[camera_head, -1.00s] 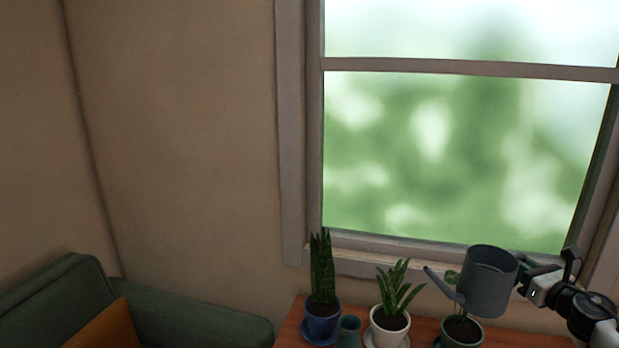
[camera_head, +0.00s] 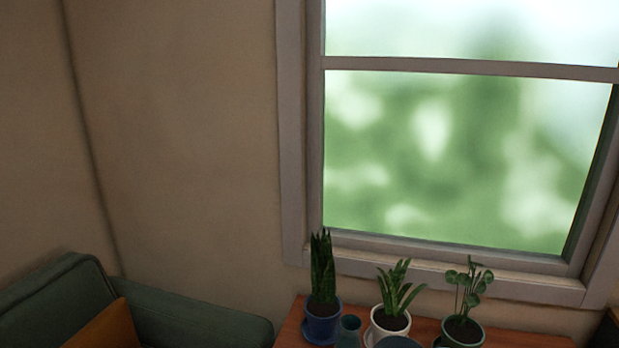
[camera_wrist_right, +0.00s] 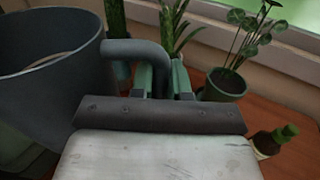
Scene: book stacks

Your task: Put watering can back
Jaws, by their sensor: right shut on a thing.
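The grey watering can (camera_wrist_right: 45,100) fills the left of the right wrist view, its open top facing up. My right gripper (camera_wrist_right: 162,76) is shut on the can's curved handle (camera_wrist_right: 140,50). In the head view only a grey rim, likely the watering can (camera_head: 399,343), shows at the bottom edge in front of the white pot. I cannot tell whether the can touches the table. My left gripper is not in view.

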